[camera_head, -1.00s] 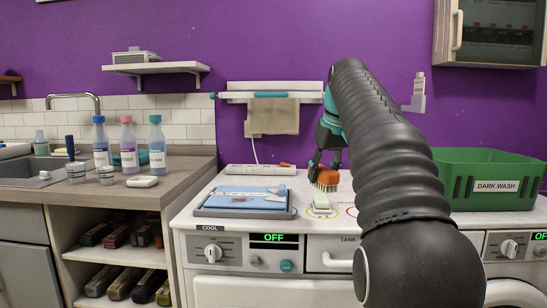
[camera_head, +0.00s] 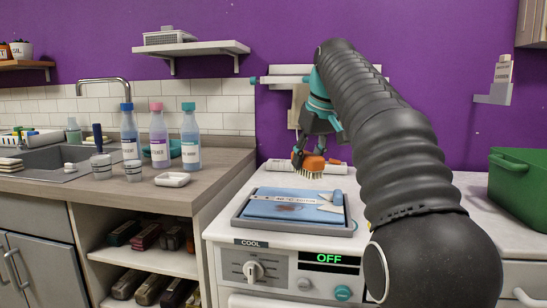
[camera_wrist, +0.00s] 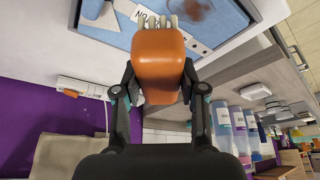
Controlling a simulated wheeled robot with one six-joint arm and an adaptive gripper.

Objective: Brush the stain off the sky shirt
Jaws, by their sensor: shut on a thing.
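The sky shirt (camera_head: 276,205) lies folded flat in a grey tray (camera_head: 290,227) on top of the washer marked COOL. A white printed strip crosses the shirt. My gripper (camera_head: 304,154) is shut on an orange brush (camera_head: 312,165), bristles down, held above the tray's back edge. In the wrist view the orange brush (camera_wrist: 159,65) sits between both fingers, with its pale bristles near the shirt's edge.
A white device (camera_head: 325,167) lies behind the tray by the wall. Several bottles (camera_head: 160,138) and a white dish (camera_head: 172,179) stand on the left counter. A green bin (camera_head: 520,189) is at the right.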

